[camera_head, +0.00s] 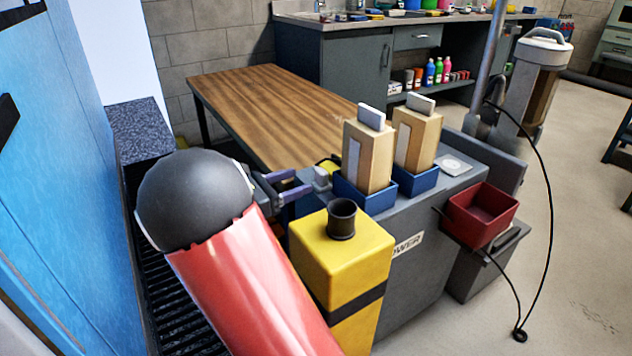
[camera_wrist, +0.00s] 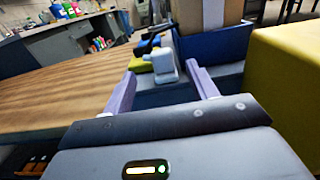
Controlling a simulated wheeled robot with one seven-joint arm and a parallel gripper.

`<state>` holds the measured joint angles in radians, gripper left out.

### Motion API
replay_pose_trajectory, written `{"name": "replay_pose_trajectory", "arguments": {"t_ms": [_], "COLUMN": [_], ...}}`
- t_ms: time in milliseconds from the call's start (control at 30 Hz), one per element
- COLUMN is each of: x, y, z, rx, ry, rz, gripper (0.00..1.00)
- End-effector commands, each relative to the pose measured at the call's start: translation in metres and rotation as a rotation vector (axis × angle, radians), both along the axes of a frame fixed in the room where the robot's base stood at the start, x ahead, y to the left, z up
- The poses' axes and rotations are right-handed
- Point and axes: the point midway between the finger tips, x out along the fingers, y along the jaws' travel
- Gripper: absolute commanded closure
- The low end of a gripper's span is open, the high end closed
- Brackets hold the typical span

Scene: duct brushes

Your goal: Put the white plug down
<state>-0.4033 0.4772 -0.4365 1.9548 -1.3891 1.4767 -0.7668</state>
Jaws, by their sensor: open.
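The white plug (camera_head: 321,177) stands on the grey cabinet top (camera_head: 415,205), beside the blue trays. In the wrist view the plug (camera_wrist: 165,68) shows ahead, between the lines of the two purple fingers. My gripper (camera_head: 304,181) is open, with its fingertips close to the plug. In the wrist view my gripper (camera_wrist: 161,72) has clear gaps on both sides of the plug. I cannot tell whether the plug's base touches the surface fully.
Two tan blocks with grey tops (camera_head: 370,155) (camera_head: 417,138) stand in blue trays (camera_head: 365,196) right of the plug. A yellow box (camera_head: 340,255) with a black cup (camera_head: 342,219) is in front. A wooden table (camera_head: 270,110) lies behind. A red bin (camera_head: 481,215) hangs at right.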

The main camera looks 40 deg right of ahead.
Motion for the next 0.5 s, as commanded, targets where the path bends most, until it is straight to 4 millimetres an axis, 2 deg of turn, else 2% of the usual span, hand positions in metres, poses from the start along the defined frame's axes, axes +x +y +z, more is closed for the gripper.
{"name": "replay_pose_trajectory", "arguments": {"t_ms": [167,333,500], "x": [-0.003,-0.006,-0.006], "y": [-0.018,-0.044,-0.051], "z": [-0.001,-0.001,-0.002], "rx": [0.001,0.001,0.003], "ry": [0.0,-0.002,-0.002], "rz": [-0.002,-0.002,0.001], "gripper": [0.42,0.42,0.42]}}
